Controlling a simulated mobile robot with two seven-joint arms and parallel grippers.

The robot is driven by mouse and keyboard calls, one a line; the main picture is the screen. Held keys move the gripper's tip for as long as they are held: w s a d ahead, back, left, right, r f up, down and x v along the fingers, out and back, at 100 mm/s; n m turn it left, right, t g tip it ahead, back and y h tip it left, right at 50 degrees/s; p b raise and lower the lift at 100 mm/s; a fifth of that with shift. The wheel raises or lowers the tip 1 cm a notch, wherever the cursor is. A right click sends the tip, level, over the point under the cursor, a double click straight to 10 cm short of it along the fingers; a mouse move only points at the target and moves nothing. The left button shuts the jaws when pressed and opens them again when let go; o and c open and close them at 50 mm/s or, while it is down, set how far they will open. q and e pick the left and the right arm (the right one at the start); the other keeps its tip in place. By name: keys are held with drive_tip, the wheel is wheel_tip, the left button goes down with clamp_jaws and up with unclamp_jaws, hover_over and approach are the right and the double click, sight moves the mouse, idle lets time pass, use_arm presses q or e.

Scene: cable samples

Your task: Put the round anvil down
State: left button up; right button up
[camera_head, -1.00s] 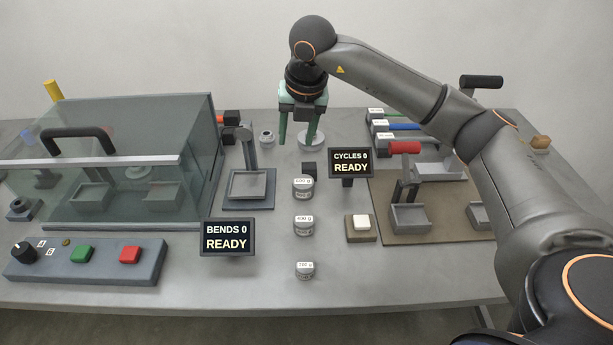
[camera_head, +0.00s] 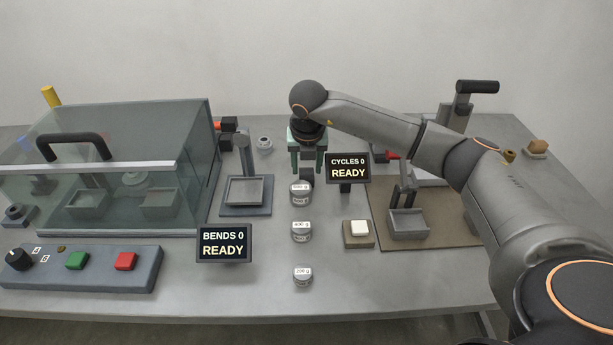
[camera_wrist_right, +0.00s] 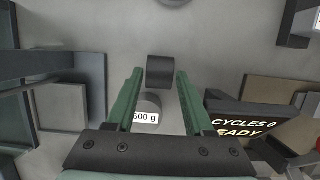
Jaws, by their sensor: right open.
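A dark block with a rounded side, which looks like the round anvil (camera_wrist_right: 160,71), shows between my right fingertips in the right wrist view. It seems to rest on the grey table just behind the 600 g weight (camera_head: 301,194). My right gripper (camera_head: 307,170) is open, its green fingers pointing down to either side of the block. A gap shows on both sides in the right wrist view (camera_wrist_right: 159,73). In the head view the gripper hides most of the block. I cannot tell how high the fingertips are. My left gripper is not in view.
More weights (camera_head: 301,232) stand in a row toward the front. The CYCLES display (camera_head: 348,168) is close on the gripper's right. A grey tray fixture (camera_head: 246,192) stands left, beside the clear-walled chamber (camera_head: 110,160). The table's front middle is clear (camera_head: 390,285).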

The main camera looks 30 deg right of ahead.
drive_tip(key=shift+w+d+f, duration=0.1)
drive_tip(key=shift+w+f, duration=0.1)
drive_tip(key=shift+f, duration=0.45)
clamp_jaws()
drive_tip(key=shift+r, duration=0.1)
